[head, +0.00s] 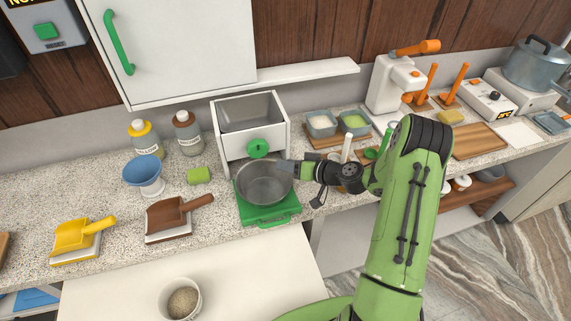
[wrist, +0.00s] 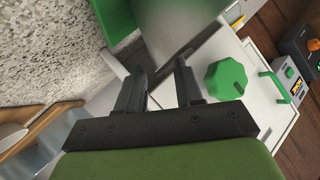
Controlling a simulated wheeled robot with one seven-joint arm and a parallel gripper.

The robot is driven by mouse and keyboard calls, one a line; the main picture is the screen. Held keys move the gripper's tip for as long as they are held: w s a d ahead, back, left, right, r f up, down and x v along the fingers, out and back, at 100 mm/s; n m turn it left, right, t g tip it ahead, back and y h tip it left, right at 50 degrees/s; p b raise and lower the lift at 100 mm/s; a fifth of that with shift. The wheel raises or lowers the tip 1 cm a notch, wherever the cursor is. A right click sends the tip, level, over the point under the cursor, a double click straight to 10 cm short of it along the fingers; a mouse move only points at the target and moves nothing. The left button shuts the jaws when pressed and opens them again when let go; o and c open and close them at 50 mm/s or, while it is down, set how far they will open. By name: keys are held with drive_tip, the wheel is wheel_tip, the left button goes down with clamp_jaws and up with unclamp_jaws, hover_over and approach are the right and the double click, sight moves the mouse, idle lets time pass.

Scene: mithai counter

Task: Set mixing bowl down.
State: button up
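The mixing bowl (head: 262,184) is a round grey metal bowl. In the head view it sits upright on the green scale-like base (head: 268,217), in front of a white machine. My gripper (head: 284,166) is at the bowl's right rear rim and hides a little of it. In the wrist view my gripper's two dark fingers (wrist: 160,66) stand apart with a visible gap. A blurred grey surface, seemingly the bowl (wrist: 180,25), lies just beyond the fingertips. Whether a finger touches the rim is unclear.
The white machine (head: 225,145) with a green knob (head: 258,149) stands close behind the bowl. A brown scoop (head: 168,215), a green block (head: 199,175) and a blue funnel (head: 143,169) are on the left. A white table (head: 235,280) in front is mostly bare, with a small bowl (head: 180,300).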

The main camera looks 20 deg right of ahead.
drive_tip(key=v, duration=1)
drive_tip(key=s+a+r+n+g+h, duration=0.3)
drive_tip(key=s+a+r+g, duration=0.3)
drive_tip(key=s+a+r, duration=0.3)
drive_tip(key=s+r+m+t+h, duration=0.1)
drive_tip(key=s+r+m+h, duration=0.2)
drive_tip(key=s, duration=1.3)
wheel_tip(320, 180, up, 5)
drive_tip(key=h, duration=0.2)
drive_tip(key=shift+s+d+m+h+b, duration=0.2)
drive_tip(key=shift+m+h+b, duration=0.1)
drive_tip(key=shift+b, duration=0.05)
drive_tip(key=shift+f, duration=0.1)
